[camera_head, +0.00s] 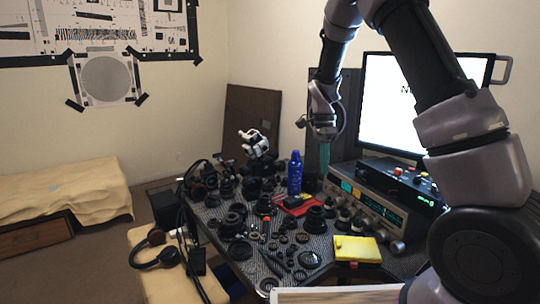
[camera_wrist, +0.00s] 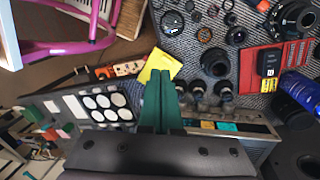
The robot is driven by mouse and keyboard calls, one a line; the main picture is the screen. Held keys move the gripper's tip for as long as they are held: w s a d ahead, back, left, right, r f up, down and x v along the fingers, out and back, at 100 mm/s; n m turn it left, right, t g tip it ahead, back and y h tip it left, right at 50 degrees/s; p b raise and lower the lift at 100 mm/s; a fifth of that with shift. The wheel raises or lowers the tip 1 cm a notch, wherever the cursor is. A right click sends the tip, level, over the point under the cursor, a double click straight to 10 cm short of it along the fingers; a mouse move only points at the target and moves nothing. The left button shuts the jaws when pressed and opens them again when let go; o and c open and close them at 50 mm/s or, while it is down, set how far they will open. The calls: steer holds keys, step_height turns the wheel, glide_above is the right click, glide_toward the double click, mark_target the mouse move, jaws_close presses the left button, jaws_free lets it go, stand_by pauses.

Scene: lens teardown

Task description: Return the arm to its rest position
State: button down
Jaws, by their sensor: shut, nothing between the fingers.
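My arm reaches in from the right in the head view, and my gripper (camera_head: 324,158) points down above the table, in front of the monitor. Its teal fingers are together and nothing is between them. In the wrist view my gripper (camera_wrist: 162,80) shows as two teal fingers side by side, with the table below. The fingers are apart from the things on the table.
The table holds many dark lens parts (camera_head: 236,250), a blue bottle (camera_head: 295,174), a red case (camera_head: 298,206) and a yellow pad (camera_head: 359,249). An instrument (camera_head: 368,204) and a monitor (camera_head: 400,105) stand at the right. Open floor lies left.

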steer(key=s+d+r+n+t+y, duration=0.25)
steer(key=s+r, duration=0.25)
steer(key=r, duration=0.4)
steer(key=s+d+r+n+t+y, duration=0.1)
steer(key=s+d+r+n+t, duration=0.15)
steer(key=s+r, duration=0.4)
steer(key=s+d+r+n+t+h, duration=0.1)
steer(key=s+r+n+t, duration=0.3)
steer(key=s+r, duration=0.4)
steer(key=s+d+n, duration=0.1)
steer(key=s, duration=0.3)
steer(key=shift+d+n, duration=0.3)
steer(key=shift+d, duration=0.05)
steer(key=shift+w, duration=0.1)
